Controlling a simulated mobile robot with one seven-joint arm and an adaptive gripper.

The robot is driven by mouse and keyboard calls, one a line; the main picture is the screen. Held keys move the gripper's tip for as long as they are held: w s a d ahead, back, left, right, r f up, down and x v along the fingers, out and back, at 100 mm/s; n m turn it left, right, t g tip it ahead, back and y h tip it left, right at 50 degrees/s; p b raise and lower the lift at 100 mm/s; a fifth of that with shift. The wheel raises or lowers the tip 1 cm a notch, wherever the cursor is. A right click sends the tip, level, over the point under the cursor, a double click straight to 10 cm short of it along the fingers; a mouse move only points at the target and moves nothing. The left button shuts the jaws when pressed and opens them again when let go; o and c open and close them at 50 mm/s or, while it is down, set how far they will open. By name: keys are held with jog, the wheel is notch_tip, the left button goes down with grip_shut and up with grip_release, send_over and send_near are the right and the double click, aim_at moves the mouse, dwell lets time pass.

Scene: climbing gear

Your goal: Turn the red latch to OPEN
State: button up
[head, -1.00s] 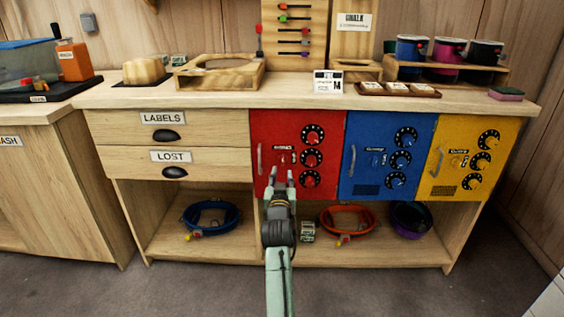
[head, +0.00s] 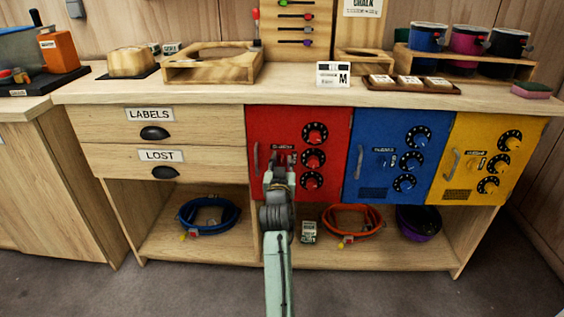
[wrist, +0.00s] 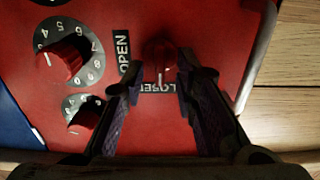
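The red latch (wrist: 158,52) sits on the red door (head: 262,125). In the wrist view it is a dark red knob, with a pale mark pointing toward the CLOSED label (wrist: 158,88). The OPEN label (wrist: 123,52) is left of it. My gripper (wrist: 160,72) is open, its two dark fingertips on either side just in front of the latch; I cannot tell whether they touch it. The left finger partly covers the CLOSED label. In the head view my gripper (head: 280,160) is in front of the red door and hides the latch area.
Black-ringed dials with red knobs (wrist: 60,58) are close beside the left finger. The door handle (head: 256,160) is left of my gripper in the head view. A blue door (head: 365,150) and a yellow door (head: 460,170) stand to the right, drawers (head: 200,160) to the left.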

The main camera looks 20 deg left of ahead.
grip_shut()
jog(key=shift+m, duration=0.3)
dwell(0.3)
jog(key=m+b, duration=0.1)
jog(key=m, duration=0.2)
jog(key=m+b, duration=0.1)
jog(key=m, duration=0.2)
jog(key=m+b, duration=0.1)
jog(key=m, duration=0.1)
jog(key=shift+w+d+f+m, duration=0.15)
jog(key=shift+d+m, duration=0.15)
jog(key=shift+m, duration=0.1)
jog(key=m+b, duration=0.1)
jog(key=m, duration=0.3)
jog(key=shift+d+f+m, duration=0.1)
jog(key=shift+f+m, duration=0.05)
jog(key=shift+m, duration=0.15)
jog(key=shift+f+m+b, duration=0.1)
jog(key=shift+m+b, duration=0.65)
jog(key=shift+m, duration=1.15)
